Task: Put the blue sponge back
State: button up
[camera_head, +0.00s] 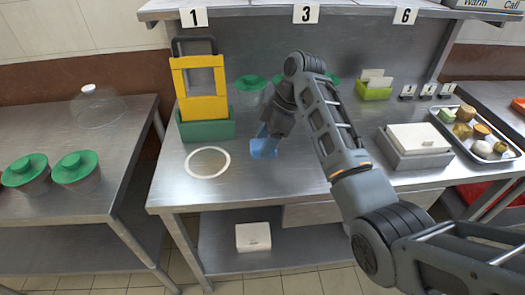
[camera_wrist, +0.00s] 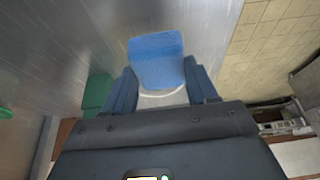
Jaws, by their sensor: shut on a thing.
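The blue sponge (camera_head: 264,147) is in my gripper (camera_head: 268,137), low over the middle steel table in the head view. In the wrist view the sponge (camera_wrist: 156,60) sits between the two fingers of my gripper (camera_wrist: 162,84), which is shut on it. I cannot tell whether the sponge touches the table. The ring also shows in the wrist view (camera_wrist: 165,97), partly hidden behind the sponge and fingers.
A green holder (camera_head: 207,130) with yellow boards (camera_head: 200,90) stands behind the ring. Green-lidded pots (camera_head: 250,83) stand at the back. A white-topped box (camera_head: 417,140) and a tray (camera_head: 475,135) of small items are to the right. A left table (camera_head: 75,125) holds lidded pots (camera_head: 76,168).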

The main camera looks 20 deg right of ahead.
jog(key=shift+a+f, duration=0.4)
jog(key=shift+a, duration=0.1)
jog(key=shift+f+p, duration=0.3)
jog(key=shift+f, duration=1.65)
jog(key=shift+f, duration=0.1)
jog(key=o, duration=1)
jog(key=v, duration=1.2)
